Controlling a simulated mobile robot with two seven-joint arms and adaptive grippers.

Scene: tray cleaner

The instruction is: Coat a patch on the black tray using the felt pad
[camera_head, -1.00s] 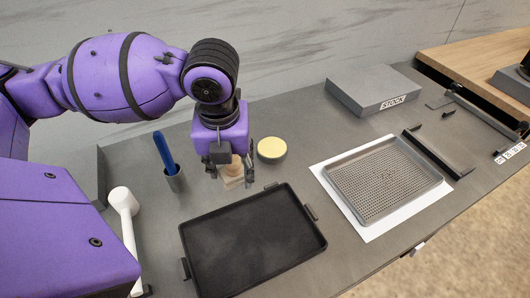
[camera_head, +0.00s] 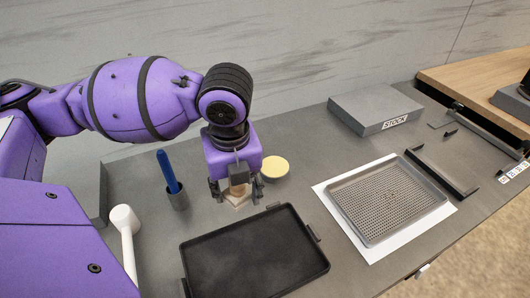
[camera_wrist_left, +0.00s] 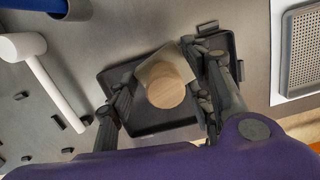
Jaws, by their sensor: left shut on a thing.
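The felt pad (camera_head: 237,201) is a pale, squarish block with a round wooden knob on top. My left gripper (camera_head: 237,188) points down over it, with the fingers on both sides of the knob, shut on it. In the left wrist view, the knob (camera_wrist_left: 166,92) is between the two fingers of the gripper (camera_wrist_left: 165,105). Whether the pad touches the table is unclear. The black tray (camera_head: 255,258) lies just in front of the pad; it also shows in the left wrist view (camera_wrist_left: 160,127). My right gripper is not in view.
A pale yellow-topped round container (camera_head: 275,168) stands right behind the pad. A cup with a blue handle (camera_head: 170,175) and a white mallet (camera_head: 126,225) are at left. A perforated tray (camera_head: 388,200) on white paper and a STOCK box (camera_head: 376,112) are at right.

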